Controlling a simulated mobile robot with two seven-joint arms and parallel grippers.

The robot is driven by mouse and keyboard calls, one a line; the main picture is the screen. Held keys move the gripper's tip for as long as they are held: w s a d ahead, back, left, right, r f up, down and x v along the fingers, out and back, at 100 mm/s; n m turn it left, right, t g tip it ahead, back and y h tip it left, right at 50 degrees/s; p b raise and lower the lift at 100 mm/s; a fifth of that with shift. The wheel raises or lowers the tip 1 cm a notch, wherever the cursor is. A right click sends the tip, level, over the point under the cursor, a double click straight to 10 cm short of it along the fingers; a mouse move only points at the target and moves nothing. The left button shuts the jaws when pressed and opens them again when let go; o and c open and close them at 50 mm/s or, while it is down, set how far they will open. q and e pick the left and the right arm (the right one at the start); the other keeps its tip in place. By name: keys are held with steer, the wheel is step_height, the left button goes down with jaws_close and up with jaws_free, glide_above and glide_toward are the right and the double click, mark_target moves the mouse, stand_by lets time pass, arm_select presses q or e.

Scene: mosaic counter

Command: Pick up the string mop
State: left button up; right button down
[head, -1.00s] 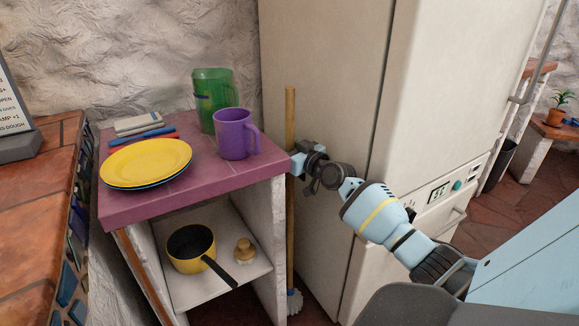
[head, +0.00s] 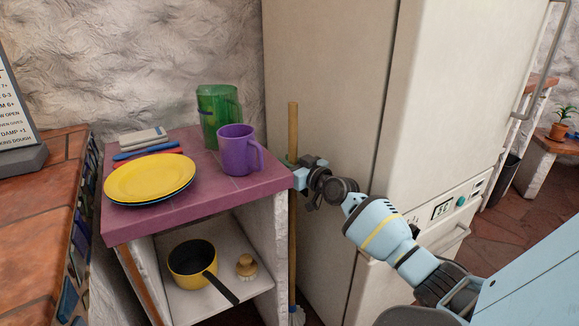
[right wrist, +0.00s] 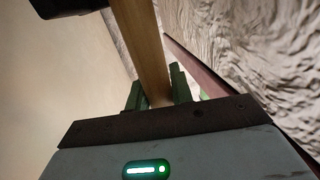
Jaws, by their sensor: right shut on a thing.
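The string mop (head: 293,235) stands upright between the purple-topped shelf unit and the cream fridge. Its long wooden handle rises above the shelf top, and its head shows only as a pale bit at the bottom edge of the head view. My right gripper (head: 294,164) is shut on the handle, a little below its top end. In the right wrist view the wooden handle (right wrist: 142,50) runs between the green fingers of my right gripper (right wrist: 158,92). My left gripper is not in view.
The shelf unit (head: 150,220) stands close left of the handle, bearing a purple mug (head: 236,150), a green pitcher (head: 212,125) and a yellow plate (head: 150,177). A yellow pan (head: 190,262) and a brush (head: 246,266) sit below. The fridge (head: 335,90) stands close right.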

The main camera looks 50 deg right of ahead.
steer(key=shift+s+r+p, duration=0.3)
steer(key=shift+s+r, duration=0.3)
steer(key=s, duration=0.2)
steer(key=s+p, duration=0.1)
steer(key=s, duration=0.1)
steer(key=shift+a, duration=0.25)
steer(key=shift+s+a, duration=0.15)
steer(key=shift+s, duration=1.1)
steer(key=shift+s+r+p, duration=0.15)
steer(key=shift+r+p, duration=0.45)
steer(key=shift+r, duration=0.55)
step_height(320, 180, up, 12)
steer(key=f+p, duration=0.1)
steer(key=p, duration=0.2)
glide_above(296, 162)
steer(key=s, duration=0.5)
steer(key=shift+a+r, duration=0.25)
